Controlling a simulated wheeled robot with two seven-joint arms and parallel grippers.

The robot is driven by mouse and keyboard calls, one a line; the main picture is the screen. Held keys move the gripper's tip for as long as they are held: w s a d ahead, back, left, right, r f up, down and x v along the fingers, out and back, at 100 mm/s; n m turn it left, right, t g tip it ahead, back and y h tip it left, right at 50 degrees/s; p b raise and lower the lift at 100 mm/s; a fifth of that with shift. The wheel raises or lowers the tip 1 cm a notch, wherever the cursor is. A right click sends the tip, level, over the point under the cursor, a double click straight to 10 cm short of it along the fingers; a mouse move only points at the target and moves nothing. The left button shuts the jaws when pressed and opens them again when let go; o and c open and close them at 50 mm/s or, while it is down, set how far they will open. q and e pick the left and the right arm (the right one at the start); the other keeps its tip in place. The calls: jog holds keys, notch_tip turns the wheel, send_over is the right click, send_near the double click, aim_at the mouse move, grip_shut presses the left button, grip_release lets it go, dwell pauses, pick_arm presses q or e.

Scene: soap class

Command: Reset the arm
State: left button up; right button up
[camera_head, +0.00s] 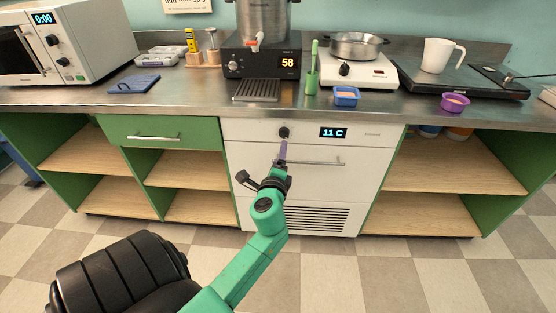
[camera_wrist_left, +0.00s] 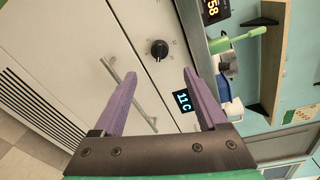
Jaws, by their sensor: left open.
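My left gripper (camera_head: 283,150) is held up in front of the white cooler cabinet (camera_head: 240,183) under the counter. Its tip shows just below the cabinet's black knob (camera_head: 284,132) in the head view. In the left wrist view, the purple fingers of my left gripper (camera_wrist_left: 153,92) are wide apart with nothing between them. The cabinet's metal handle (camera_wrist_left: 122,85) and the black knob (camera_wrist_left: 159,49) lie beyond the fingers. I cannot tell whether the gripper touches the cabinet. My right gripper is not in either view.
The metal counter (camera_head: 200,103) carries a microwave (camera_head: 85,35), a heater reading 58 (camera_head: 290,62), a white hot plate (camera_head: 375,73) with a pan, and a white mug (camera_head: 437,55). Open wooden shelves (camera_head: 430,174) flank the cabinet. The tiled floor (camera_head: 440,270) in front is clear.

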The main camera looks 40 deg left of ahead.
pick_arm(q)
jog(key=v, duration=0.3)
jog(key=shift+s+d, duration=0.1)
jog(key=shift+s, duration=0.1)
